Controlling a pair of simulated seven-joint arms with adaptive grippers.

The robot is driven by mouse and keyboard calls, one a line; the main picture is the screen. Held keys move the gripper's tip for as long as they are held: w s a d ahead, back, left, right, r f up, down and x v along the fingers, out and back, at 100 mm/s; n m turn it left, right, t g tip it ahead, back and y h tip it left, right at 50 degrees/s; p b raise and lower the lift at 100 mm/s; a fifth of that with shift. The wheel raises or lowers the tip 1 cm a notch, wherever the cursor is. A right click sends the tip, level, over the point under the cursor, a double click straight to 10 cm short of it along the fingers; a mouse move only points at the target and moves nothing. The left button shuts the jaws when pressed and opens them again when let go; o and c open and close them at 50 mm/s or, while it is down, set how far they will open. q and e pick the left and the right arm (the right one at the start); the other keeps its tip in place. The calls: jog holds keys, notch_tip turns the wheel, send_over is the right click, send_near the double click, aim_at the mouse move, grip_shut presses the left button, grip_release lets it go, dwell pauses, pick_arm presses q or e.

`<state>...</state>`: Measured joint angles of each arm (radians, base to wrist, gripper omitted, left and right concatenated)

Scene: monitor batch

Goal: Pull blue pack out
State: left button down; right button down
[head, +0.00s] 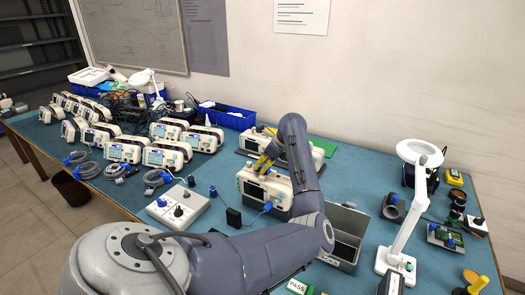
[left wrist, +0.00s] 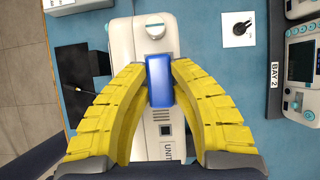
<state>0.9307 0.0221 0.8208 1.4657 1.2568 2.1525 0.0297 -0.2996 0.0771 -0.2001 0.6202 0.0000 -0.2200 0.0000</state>
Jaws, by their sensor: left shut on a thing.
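A white monitor unit (head: 262,190) with a screen stands on the blue table near the middle in the head view. In the left wrist view its white casing (left wrist: 152,115) is seen from above, with a blue-green knob at its far end. My left gripper (head: 265,163) is at the top of this unit, its yellow fingers pointing down. In the left wrist view the left gripper (left wrist: 160,82) is shut on the blue pack (left wrist: 160,80), gripping its two sides. I cannot tell how deep the pack sits in the unit. My right gripper is not seen.
A grey open bin (head: 343,238) stands right of the unit. A black box (head: 233,217) and a grey control box (head: 179,207) stand to its left. Several monitors fill the table's left. A white magnifier lamp (head: 405,225) stands at right.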

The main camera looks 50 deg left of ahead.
pick_arm(q)
jog(key=shift+r, duration=0.3)
jog(key=shift+r, duration=2.55)
